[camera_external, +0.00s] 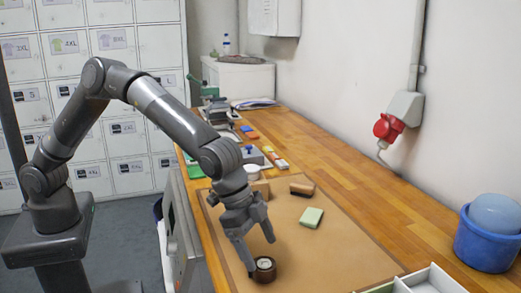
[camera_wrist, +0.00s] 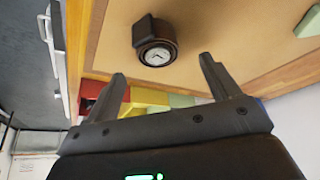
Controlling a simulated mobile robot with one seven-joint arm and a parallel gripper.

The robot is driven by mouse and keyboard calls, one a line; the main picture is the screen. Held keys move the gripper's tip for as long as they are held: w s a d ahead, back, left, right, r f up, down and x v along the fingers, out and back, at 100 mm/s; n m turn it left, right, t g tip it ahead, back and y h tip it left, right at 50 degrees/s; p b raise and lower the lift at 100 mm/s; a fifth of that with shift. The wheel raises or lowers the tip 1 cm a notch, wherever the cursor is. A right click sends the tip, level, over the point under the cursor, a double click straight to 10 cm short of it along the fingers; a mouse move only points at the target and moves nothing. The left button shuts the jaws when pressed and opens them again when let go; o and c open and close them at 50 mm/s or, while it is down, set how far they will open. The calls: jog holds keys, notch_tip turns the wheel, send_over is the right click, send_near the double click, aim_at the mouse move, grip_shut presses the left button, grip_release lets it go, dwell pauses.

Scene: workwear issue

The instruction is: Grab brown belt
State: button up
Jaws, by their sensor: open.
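A small dark brown coil (camera_external: 264,270), which looks like the rolled brown belt, sits on the tan mat near its front left edge. It also shows in the wrist view (camera_wrist: 140,32), with a pale round face in its middle and a dark block at one side. My gripper (camera_external: 260,254) points down just above and behind it, with one finger close to its left side. In the wrist view, my gripper (camera_wrist: 163,85) has its fingers spread and empty, and the coil lies beyond the tips. I cannot tell whether a finger touches it.
A green pad (camera_external: 311,217) and a brown brush-like block (camera_external: 301,188) lie farther back on the tan mat (camera_external: 345,255). A white divided tray (camera_external: 440,282) is at front right, and a blue tub (camera_external: 487,245) stands by the wall. The mat's right side is clear.

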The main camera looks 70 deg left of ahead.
aim_at(264, 264)
jog(key=x, duration=0.5)
jog(key=shift+s+a+f, duration=0.1)
jog(key=shift+s+f, duration=0.05)
jog(key=shift+s, duration=0.05)
jog(key=shift+c, duration=0.2)
jog(key=c, duration=1.1)
